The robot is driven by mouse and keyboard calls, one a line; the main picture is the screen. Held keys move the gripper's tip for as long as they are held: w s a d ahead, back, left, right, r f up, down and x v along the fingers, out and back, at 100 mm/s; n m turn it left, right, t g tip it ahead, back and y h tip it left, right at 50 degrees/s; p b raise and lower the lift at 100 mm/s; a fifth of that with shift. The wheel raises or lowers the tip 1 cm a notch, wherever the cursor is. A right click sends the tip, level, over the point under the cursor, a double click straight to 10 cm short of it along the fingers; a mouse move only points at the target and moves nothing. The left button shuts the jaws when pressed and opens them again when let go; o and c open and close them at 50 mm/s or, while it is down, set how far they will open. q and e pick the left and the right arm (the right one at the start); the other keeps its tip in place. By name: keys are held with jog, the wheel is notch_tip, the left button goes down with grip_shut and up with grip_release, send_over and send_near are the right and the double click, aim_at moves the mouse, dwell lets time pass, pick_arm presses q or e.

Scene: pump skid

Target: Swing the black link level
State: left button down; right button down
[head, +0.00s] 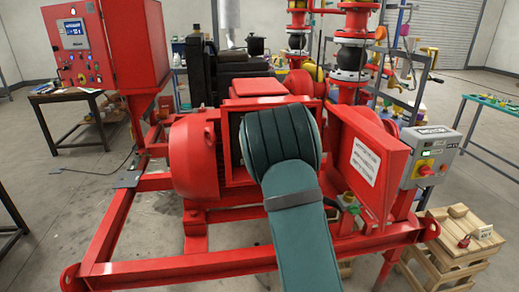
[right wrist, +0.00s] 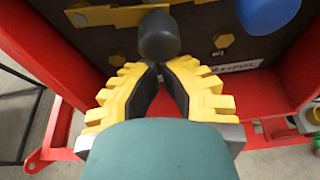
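In the right wrist view my right gripper (right wrist: 158,72) has yellow stepped fingers with black pads that lean together toward their tips. A dark rounded knob-like part (right wrist: 158,36), which may be part of the black link, shows right at the tips. Whether the pads hold it or only touch or near it I cannot tell. The rest of the link is not clear. A white label (right wrist: 235,67), partly readable as "LEVEL", is on the dark panel (right wrist: 95,50) behind. In the head view a teal arm of mine hides the gripper and work spot. My left gripper is not in view.
A blue rounded part (right wrist: 268,12) stands out at the upper right of the panel, near my gripper. Red skid rails (head: 190,266) surround the work spot. A grey switch box (head: 430,157) and a wooden crate (head: 450,252) are at the right.

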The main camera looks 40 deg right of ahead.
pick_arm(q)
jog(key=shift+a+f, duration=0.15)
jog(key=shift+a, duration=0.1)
pick_arm(e)
jog(key=shift+s+d+r, duration=0.1)
jog(key=shift+d+r, duration=0.1)
jog(key=shift+r, duration=0.2)
dwell(0.4)
